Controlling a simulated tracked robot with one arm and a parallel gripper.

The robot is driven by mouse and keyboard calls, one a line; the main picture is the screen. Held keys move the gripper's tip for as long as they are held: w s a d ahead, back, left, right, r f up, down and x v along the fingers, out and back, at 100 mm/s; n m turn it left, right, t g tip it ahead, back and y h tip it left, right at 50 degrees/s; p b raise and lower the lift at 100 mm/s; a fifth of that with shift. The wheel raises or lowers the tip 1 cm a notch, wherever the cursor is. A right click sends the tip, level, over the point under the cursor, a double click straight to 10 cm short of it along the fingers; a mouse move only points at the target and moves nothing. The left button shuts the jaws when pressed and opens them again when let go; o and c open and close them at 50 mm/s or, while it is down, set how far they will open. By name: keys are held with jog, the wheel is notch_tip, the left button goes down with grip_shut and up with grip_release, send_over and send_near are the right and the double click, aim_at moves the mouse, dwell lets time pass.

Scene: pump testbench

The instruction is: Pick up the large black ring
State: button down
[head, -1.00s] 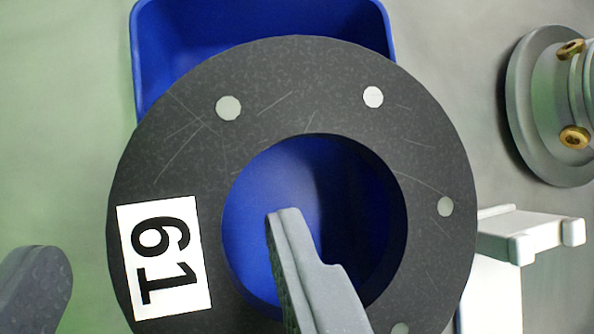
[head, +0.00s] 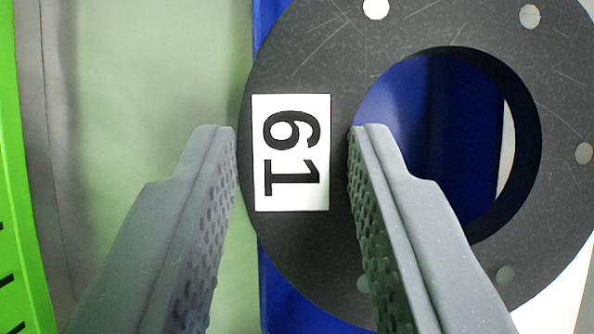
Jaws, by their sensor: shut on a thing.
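The large black ring (head: 310,60) fills the middle and right of the head view, with several pale round holes and a white label reading 61 (head: 291,152). My gripper (head: 293,135) straddles the left side of the ring's band at the label. Its left finger is outside the outer edge and its right finger reaches into the centre hole. The fingers are shut on the band. The ring's right edge and top are cut off by the frame.
A blue bin (head: 405,110) lies beneath the ring and shows through its hole and along its left edge. A bright green object (head: 18,200) with dark marks stands at the far left. Pale green floor (head: 160,80) is clear between them. A white surface (head: 565,285) shows at the lower right.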

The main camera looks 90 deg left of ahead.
jog(key=shift+s+a, duration=0.2)
jog(key=shift+s, duration=2.85)
jog(key=shift+s+r, duration=0.2)
jog(key=shift+s, duration=0.35)
notch_tip(320, 180, up, 14)
jog(key=p, duration=0.1)
jog(key=shift+f+p, duration=0.25)
jog(key=shift+p, duration=0.05)
